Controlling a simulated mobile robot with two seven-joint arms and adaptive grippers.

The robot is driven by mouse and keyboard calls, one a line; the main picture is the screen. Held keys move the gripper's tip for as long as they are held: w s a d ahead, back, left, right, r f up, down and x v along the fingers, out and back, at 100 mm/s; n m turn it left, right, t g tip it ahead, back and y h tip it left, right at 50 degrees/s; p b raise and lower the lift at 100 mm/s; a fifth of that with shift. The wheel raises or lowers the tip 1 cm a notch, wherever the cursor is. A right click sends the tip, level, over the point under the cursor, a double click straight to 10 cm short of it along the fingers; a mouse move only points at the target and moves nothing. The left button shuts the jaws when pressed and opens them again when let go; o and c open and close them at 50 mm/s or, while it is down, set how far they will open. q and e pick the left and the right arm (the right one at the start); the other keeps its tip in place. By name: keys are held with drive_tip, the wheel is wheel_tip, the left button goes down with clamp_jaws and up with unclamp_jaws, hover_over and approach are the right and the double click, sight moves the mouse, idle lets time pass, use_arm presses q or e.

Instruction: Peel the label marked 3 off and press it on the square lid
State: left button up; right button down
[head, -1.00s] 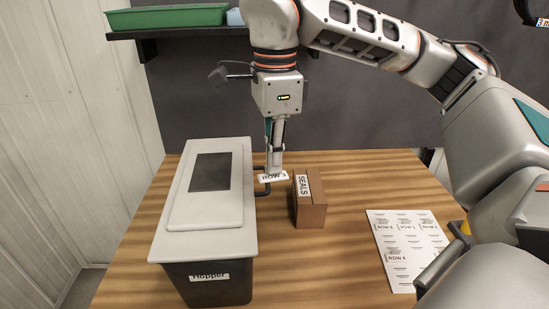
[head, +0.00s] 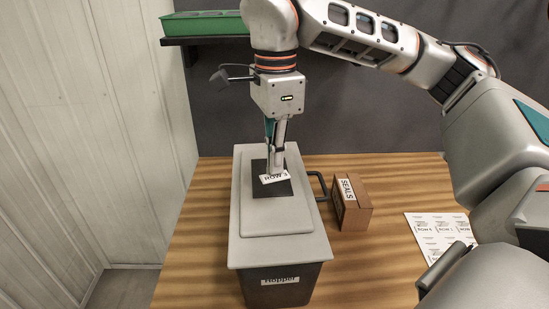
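My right gripper (head: 274,174) is shut on a white label reading ROW 3 (head: 274,178). It holds the label over the dark square patch (head: 283,190) on the grey lid (head: 247,222) of the hopper. I cannot tell whether the label touches the patch. The hopper's dark body (head: 283,293) carries a Hopper label (head: 280,281) on its front. The white label sheet (head: 440,232) lies on the table at the right, with several labels on it, partly hidden by my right arm. My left gripper is out of view.
A brown box marked SEALS (head: 356,210) stands close to the right of the hopper, near its dark side handle (head: 319,184). A green tray (head: 205,24) sits on a shelf at the back left. The wooden table (head: 380,265) is clear between box and sheet.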

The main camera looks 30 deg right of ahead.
hover_over(275, 204)
drive_tip(key=shift+d+f, duration=0.1)
drive_tip(key=shift+f, duration=2.7)
drive_tip(key=shift+f+b, duration=0.35)
drive_tip(key=shift+b, duration=0.05)
drive_tip(key=shift+w+f, duration=0.1)
drive_tip(key=shift+f, duration=0.35)
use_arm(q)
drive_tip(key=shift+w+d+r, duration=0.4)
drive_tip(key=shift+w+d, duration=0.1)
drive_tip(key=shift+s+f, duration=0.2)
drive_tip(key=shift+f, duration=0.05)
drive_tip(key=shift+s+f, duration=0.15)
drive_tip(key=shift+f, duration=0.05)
use_arm(e)
drive_tip(key=shift+f, duration=0.1)
use_arm(q)
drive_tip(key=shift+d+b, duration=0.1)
drive_tip(key=shift+b, duration=0.3)
use_arm(e)
drive_tip(key=shift+f, duration=0.35)
